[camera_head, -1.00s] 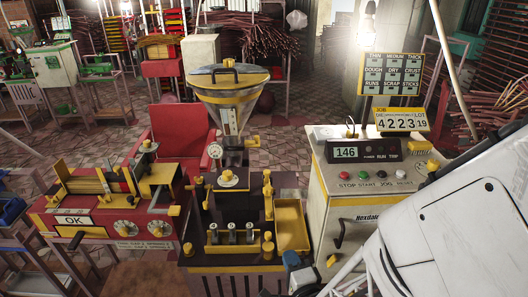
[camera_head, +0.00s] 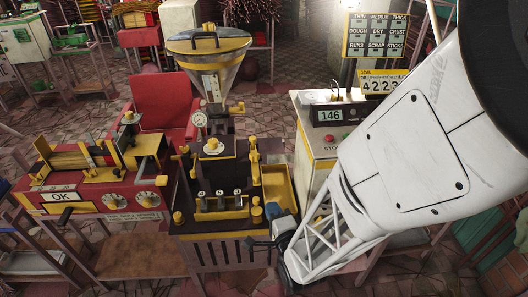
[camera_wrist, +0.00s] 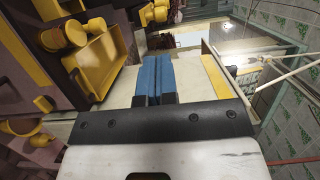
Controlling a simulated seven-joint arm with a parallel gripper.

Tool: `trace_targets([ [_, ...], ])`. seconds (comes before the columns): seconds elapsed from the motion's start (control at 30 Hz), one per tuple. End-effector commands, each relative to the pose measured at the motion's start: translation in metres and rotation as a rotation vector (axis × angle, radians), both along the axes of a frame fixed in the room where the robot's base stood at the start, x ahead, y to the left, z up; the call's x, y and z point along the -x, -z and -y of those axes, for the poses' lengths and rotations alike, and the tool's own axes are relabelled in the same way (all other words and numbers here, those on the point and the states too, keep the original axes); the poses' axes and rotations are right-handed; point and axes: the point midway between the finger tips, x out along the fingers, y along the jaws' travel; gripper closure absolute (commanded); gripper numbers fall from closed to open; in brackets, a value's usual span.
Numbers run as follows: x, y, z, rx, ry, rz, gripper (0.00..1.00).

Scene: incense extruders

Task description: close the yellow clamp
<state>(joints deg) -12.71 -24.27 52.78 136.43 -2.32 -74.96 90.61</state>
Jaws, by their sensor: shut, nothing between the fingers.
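The dark extruder (camera_head: 215,170) with a funnel hopper stands in the middle of the head view. It carries several yellow fittings: a front bar (camera_head: 222,214) below three numbered pieces, round knobs, and an upright fitting (camera_head: 253,165) at its right. I cannot tell which of these is the yellow clamp, or how far open it is. My gripper (camera_head: 274,211) is beside the extruder's right front, near the yellow tray (camera_head: 277,184). In the wrist view its blue fingers (camera_wrist: 155,78) are together and empty, with the tray (camera_wrist: 103,60) to their left.
The pale control cabinet (camera_head: 308,150) reading 146 stands close right of the extruder, partly behind my arm. A red machine (camera_head: 95,200) marked OK stands to the left. The hopper (camera_head: 209,65) rises above the extruder. Bare floor shows at front.

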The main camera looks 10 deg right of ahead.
Motion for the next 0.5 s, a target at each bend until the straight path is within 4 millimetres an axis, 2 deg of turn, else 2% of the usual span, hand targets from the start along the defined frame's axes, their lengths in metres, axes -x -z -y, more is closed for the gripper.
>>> trace_targets([
  [0.5,-0.057,0.001,-0.015,0.0,0.0,-0.001,1.0],
])
